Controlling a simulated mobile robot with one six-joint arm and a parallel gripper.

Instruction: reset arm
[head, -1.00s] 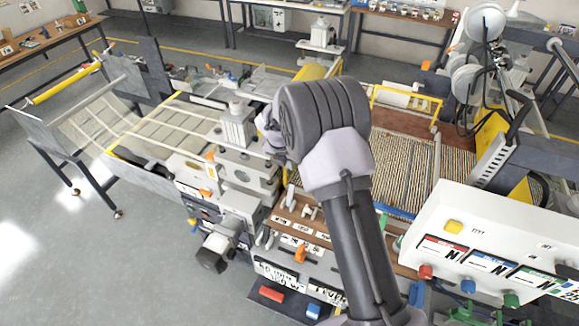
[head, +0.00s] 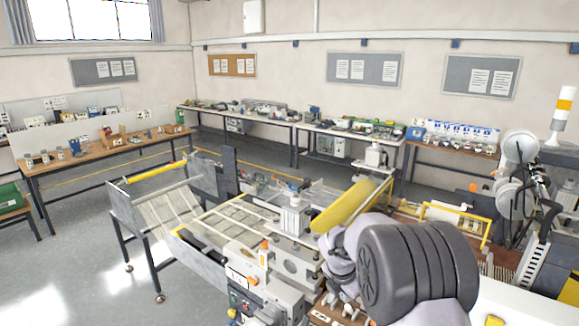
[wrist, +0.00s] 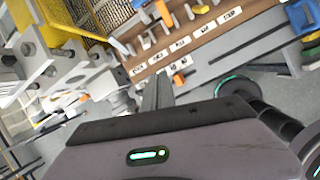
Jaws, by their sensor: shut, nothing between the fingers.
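My gripper (wrist: 157,93) shows in the wrist view with its two grey fingers together and nothing between them. It points toward the laminating machine's front, over a floor area beside a brown labelled tool board (wrist: 190,45). In the head view my arm's dark ribbed joint and pale links fill the lower right, and the fingers are hidden there. The laminating machine (head: 235,222) stands in front of me, with a yellow roller (head: 352,204) beyond my arm. My gripper appears to touch nothing, though its exact distance from the board cannot be told.
A feed rack with a yellow bar (head: 155,171) stands at the left of the machine. Workbenches (head: 105,150) line the walls with small parts on them. A signal tower (head: 562,112) rises at the right. The grey floor (head: 85,250) at the left is clear.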

